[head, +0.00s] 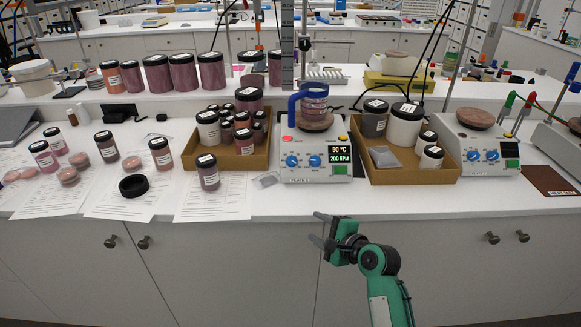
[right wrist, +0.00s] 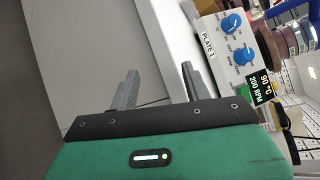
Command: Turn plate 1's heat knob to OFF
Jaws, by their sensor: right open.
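Plate 1 (head: 315,175) is a white hotplate at the bench's front edge, with two blue knobs and a display reading 90 °C and 200 RPM. The left knob (head: 292,161) and right knob (head: 315,161) both show. In the right wrist view the plate's label "PLATE 1" reads sideways, with one knob (right wrist: 231,24) above the other (right wrist: 243,56). A blue-handled jug (head: 312,100) stands on its top. My right gripper (head: 323,231) is open and empty, below and in front of the bench edge, apart from the knobs. My left gripper is out of view.
Cardboard trays of jars stand on both sides of plate 1, left (head: 236,162) and right (head: 408,176). A second hotplate (head: 478,150) stands farther right. Loose jars and papers (head: 215,200) cover the left bench. A narrow bare strip of bench (head: 420,203) runs along the front edge.

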